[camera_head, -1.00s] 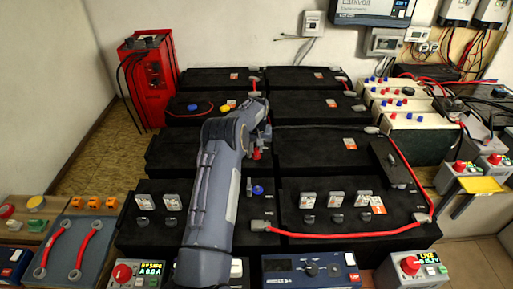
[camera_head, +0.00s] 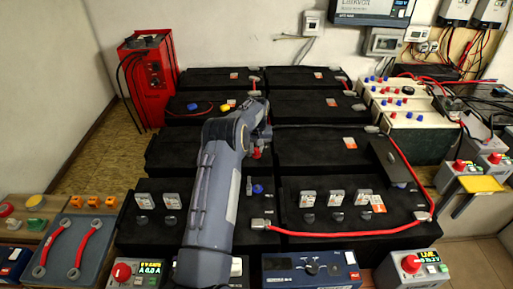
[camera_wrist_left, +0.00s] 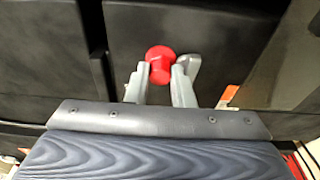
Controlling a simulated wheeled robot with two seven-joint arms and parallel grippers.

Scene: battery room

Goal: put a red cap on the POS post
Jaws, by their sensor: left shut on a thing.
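My left gripper (camera_head: 262,140) is over the black batteries in the middle of the head view, with my arm hiding part of them. In the wrist view my left gripper (camera_wrist_left: 160,78) is shut on a red cap (camera_wrist_left: 159,59), held between its fingertips. The red cap also shows in the head view (camera_head: 257,153), below the gripper. A grey metal piece (camera_wrist_left: 191,64) shows just right of the cap; I cannot tell if they touch. A grey post (camera_head: 249,186) stands beside a blue cap (camera_head: 258,189) on a nearer battery. No POS mark is readable. My right gripper is not in view.
A red cable (camera_head: 345,234) runs across the front right battery. A black upright box (camera_head: 389,163) stands on the batteries at right. A red charger (camera_head: 147,80) stands at the back left.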

